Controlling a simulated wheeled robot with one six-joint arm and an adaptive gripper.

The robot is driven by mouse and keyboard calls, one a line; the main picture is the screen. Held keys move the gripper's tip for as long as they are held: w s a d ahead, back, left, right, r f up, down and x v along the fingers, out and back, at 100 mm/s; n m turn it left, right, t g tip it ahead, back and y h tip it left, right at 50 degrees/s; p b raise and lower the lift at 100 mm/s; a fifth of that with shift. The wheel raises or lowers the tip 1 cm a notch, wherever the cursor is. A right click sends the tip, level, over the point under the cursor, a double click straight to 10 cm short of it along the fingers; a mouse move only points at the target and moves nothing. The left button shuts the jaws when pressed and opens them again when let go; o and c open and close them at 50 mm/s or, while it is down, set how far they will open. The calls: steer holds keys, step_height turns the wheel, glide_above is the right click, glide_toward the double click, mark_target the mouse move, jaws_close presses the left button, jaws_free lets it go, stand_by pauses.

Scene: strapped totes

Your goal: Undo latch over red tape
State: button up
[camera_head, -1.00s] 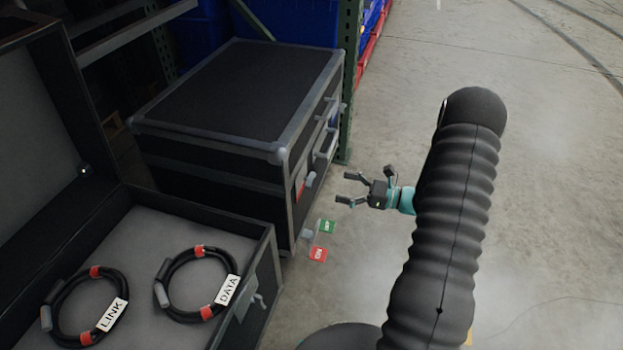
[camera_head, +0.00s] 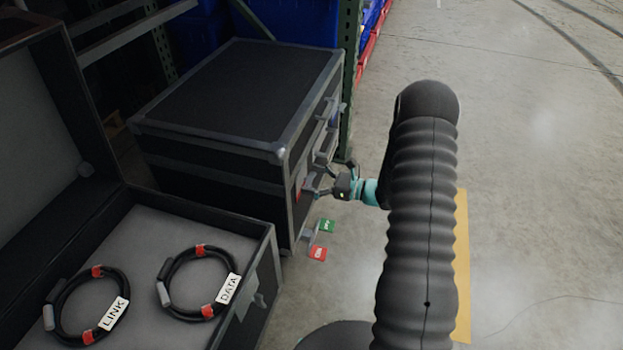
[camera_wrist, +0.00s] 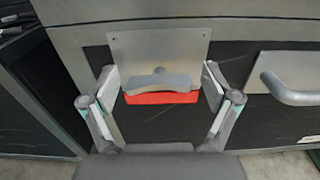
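A closed black case (camera_head: 225,105) with grey metal edges stands at the back left in the head view. On its front is a grey latch (camera_wrist: 160,80) on a metal plate, with red tape (camera_wrist: 160,98) showing just below the latch lever. The red tape also shows at the case front in the head view (camera_head: 299,190). My gripper (camera_wrist: 162,88) is open, its two fingers on either side of the latch and tape. I see no clear contact; the fingertips in the head view (camera_head: 326,180) are close to the case front.
A grey handle (camera_wrist: 295,88) is right of the latch. An open case (camera_head: 262,240) with two cable coils is at the front left. Red (camera_head: 318,252) and green (camera_head: 327,226) tags are by the case's foot. A green rack post (camera_head: 347,85) stands behind; floor at right is clear.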

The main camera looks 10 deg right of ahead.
steer(key=c, duration=1.1)
steer(key=shift+o, duration=0.2)
steer(key=shift+b, duration=0.35)
steer(key=shift+f+n+b, duration=0.2)
steer(key=shift+n+b, duration=0.5)
steer(key=shift+b, duration=0.05)
steer(key=n+b, duration=0.3)
steer(key=b, duration=0.1)
steer(key=shift+f, duration=0.1)
steer(key=n+b, duration=0.5)
steer(key=shift+s+b, duration=0.1)
steer(key=shift+b, duration=0.25)
steer(key=n, duration=0.1)
steer(key=n+b, duration=0.1)
steer(key=n, duration=0.1)
steer(key=shift+a+r+n, duration=0.1)
steer(key=shift+r+n, duration=0.1)
steer(key=shift+n, duration=0.1)
steer(key=n, duration=0.4)
steer(key=shift+n, duration=0.4)
